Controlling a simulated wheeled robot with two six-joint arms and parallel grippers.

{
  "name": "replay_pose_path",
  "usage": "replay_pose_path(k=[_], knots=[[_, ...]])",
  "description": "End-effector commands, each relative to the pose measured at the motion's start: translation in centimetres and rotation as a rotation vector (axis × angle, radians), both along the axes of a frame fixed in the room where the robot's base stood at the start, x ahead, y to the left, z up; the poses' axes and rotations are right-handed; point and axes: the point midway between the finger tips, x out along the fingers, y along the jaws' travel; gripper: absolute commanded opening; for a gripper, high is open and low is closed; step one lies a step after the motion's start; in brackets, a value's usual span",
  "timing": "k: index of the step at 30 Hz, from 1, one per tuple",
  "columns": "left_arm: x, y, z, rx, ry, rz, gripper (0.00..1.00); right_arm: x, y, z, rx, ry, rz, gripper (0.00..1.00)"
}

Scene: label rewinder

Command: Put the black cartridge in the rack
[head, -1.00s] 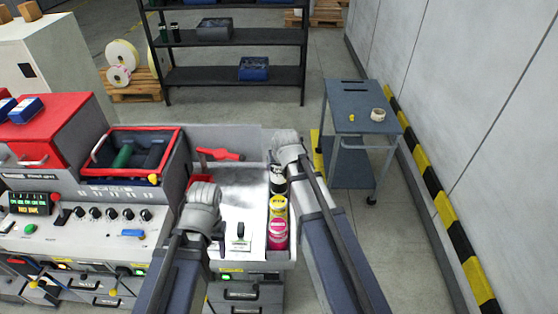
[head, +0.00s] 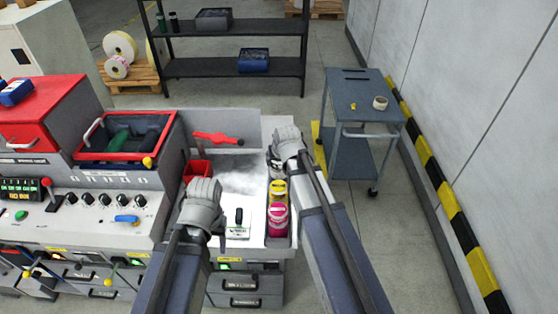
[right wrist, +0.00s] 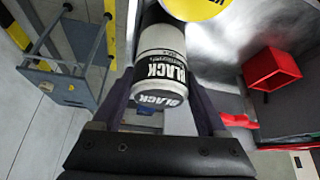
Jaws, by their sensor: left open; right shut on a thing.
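The black cartridge, a white cylinder with a black BLACK label (right wrist: 160,75), is between the fingers of my right gripper (right wrist: 165,110) in the right wrist view. In the head view my right gripper (head: 285,155) is over the far end of the rack (head: 293,238) at the machine's right side, and mostly hides the cartridge. A yellow cartridge (head: 278,190) and a magenta cartridge (head: 278,220) stand in the rack, nearer to me. I cannot tell whether the black cartridge is seated. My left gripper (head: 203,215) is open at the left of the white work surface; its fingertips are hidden.
A red bin (head: 197,171) and a red-handled part (head: 217,138) lie at the back of the work surface. A red-rimmed tray (head: 125,140) is on the left. A grey cart (head: 365,90) stands beyond the rack, with free floor between.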

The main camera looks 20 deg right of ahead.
Motion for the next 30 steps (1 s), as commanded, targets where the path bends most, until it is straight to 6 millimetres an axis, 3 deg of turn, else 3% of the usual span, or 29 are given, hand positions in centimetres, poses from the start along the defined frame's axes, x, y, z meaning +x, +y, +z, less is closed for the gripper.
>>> replay_pose_path(k=[1,10,30], knots=[[0.0,0.0,-1.0,0.000,0.000,0.000,0.55,0.0,0.0,-1.0,0.000,-0.001,0.000,0.00],[0.0,0.0,-3.3,0.001,0.000,-0.004,0.55,0.0,0.0,-3.3,0.000,-0.001,0.000,0.00],[0.0,0.0,-3.7,0.001,0.000,-0.006,0.55,0.0,0.0,-3.7,0.000,-0.001,0.000,0.00]])
